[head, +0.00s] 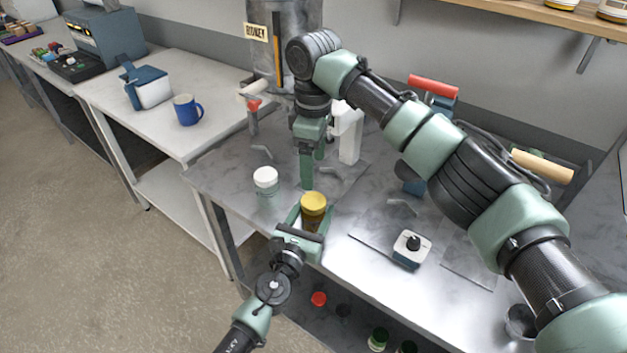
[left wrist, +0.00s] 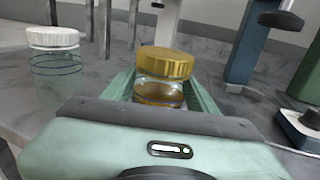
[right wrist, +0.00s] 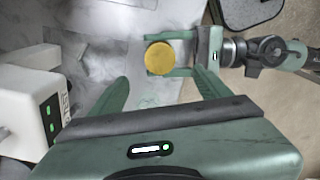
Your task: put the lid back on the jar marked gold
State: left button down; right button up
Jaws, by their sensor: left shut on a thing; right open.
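A clear jar (left wrist: 160,92) with amber contents stands upright on the grey metal bench. A gold lid (head: 314,203) sits level on its mouth; I cannot tell how tightly. The lid also shows in the left wrist view (left wrist: 165,62) and from above in the right wrist view (right wrist: 160,58). My left gripper (head: 309,224) is shut around the jar's body, below the lid. My right gripper (head: 311,172) points down over the bench, just behind and above the lid. It is open and empty, and the lid shows beyond its fingers in the right wrist view.
A white-lidded jar (head: 265,181) stands left of the held jar. A white device with a black knob (head: 412,247) is to the right. A white upright stand (head: 350,135) is behind. A blue mug (head: 187,110) is on the left table. Bare bench lies between jar and knob device.

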aim_at(309, 221)
notch_tip(309, 221, up, 2)
jog(key=shift+r, duration=0.1)
pick_arm(q)
jog(key=shift+c, duration=1.9)
grip_release()
jog(key=v, duration=0.7)
jog(key=shift+s+a, duration=0.1)
jog(key=shift+s, duration=0.25)
pick_arm(e)
jog(key=shift+r, duration=0.15)
pick_arm(q)
jog(key=shift+s, duration=0.1)
